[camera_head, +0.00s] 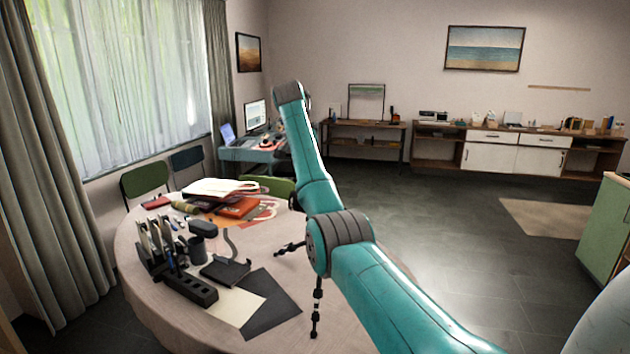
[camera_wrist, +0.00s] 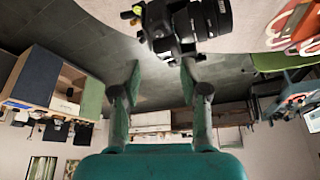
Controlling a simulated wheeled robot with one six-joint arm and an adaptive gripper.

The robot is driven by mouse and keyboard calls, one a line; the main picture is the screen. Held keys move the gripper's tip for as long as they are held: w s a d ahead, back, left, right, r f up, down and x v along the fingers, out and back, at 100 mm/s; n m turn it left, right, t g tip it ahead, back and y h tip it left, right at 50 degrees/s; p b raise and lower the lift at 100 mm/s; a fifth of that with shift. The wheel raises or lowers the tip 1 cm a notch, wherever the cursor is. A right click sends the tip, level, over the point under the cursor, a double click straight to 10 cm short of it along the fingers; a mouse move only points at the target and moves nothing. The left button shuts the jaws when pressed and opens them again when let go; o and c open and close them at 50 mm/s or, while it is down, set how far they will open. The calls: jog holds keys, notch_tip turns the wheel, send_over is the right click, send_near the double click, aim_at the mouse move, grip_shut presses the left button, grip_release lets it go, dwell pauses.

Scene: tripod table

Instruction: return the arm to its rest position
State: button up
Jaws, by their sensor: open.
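My gripper (camera_wrist: 160,76) shows in the wrist view with its two fingers spread wide and nothing between them. In the head view my teal arm is raised over the right side of the round table (camera_head: 135,285); the gripper cannot be made out there. A black camera (camera_wrist: 185,25) stands beyond the fingertips in the wrist view, apart from them as far as I can tell. Dark tripod legs (camera_head: 317,305) show on the table below my arm, which hides the upper part.
The table bears a black organizer (camera_head: 190,288), a cup (camera_head: 205,229), dark and cream sheets (camera_head: 272,308), and books and papers (camera_head: 238,208). A green chair (camera_head: 145,180) stands behind it. A green cabinet (camera_head: 605,225) is at right. The floor (camera_head: 460,225) between is clear.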

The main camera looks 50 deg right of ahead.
jog(key=shift+v, duration=0.8)
jog(key=shift+w, duration=0.1)
